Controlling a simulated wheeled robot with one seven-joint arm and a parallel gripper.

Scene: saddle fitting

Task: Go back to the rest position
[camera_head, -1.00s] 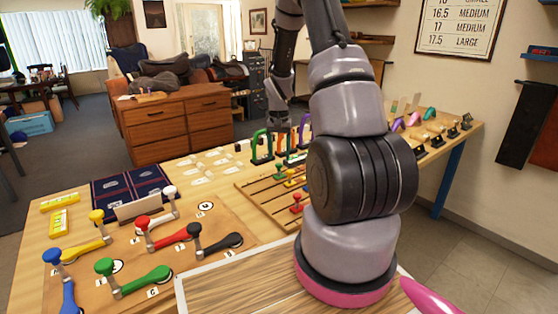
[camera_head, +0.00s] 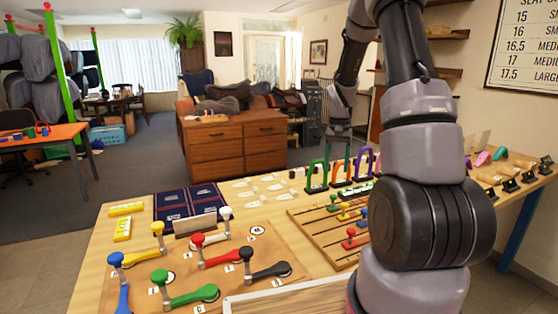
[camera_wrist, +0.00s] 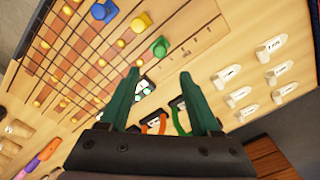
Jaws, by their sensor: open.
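My gripper (camera_wrist: 158,100) shows in the wrist view with its two green fingers spread apart and nothing between them. It hangs above the wooden table (camera_head: 115,250); in the head view its end (camera_head: 340,130) is near the colored arches at the back of the table. A green arch (camera_head: 316,176) and an orange arch (camera_head: 338,172) stand below it. The slotted board with colored knobs (camera_head: 325,238) lies in front of the arches, partly hidden by my arm.
Colored levers (camera_head: 220,258) with ball knobs lie on a board at the front left. A dark blue mat (camera_head: 188,200) and yellow blocks (camera_head: 126,208) are behind them. Small pale pieces (camera_head: 262,187) sit at the back. A wooden drawer cabinet (camera_head: 230,148) stands beyond the table.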

